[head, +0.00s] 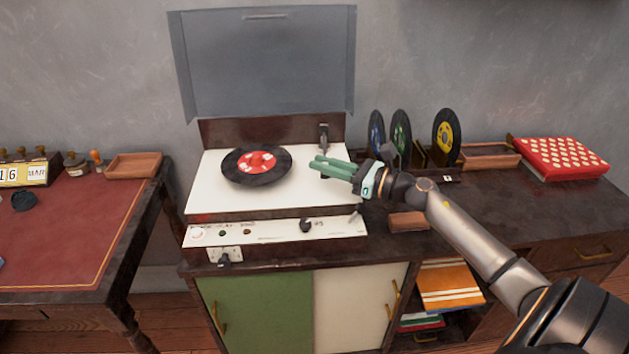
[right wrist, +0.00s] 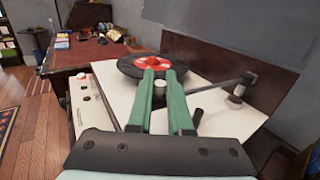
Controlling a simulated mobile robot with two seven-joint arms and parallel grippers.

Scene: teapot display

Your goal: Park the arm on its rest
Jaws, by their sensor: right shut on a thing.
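The record player (head: 230,200) has its lid up and a black record with a red label (head: 257,160) on it. The tonearm (head: 323,138) stands at the back right of the white deck and runs forward to my right gripper's green fingers (head: 334,168). In the right wrist view the tonearm's thin bar (right wrist: 215,82) reaches the fingers (right wrist: 164,84) from the right, and my gripper is shut on it. The held end is mostly hidden. The fingers are right of the record in the head view. A short dark post (right wrist: 197,117), perhaps the rest, stands beside the right finger.
The raised lid (head: 265,65) stands behind the deck. Upright records (head: 401,135), a wooden tray (head: 490,156) and a red dotted box (head: 562,158) are to the right. A red-topped desk (head: 65,230) is at the left. The deck's front left is clear.

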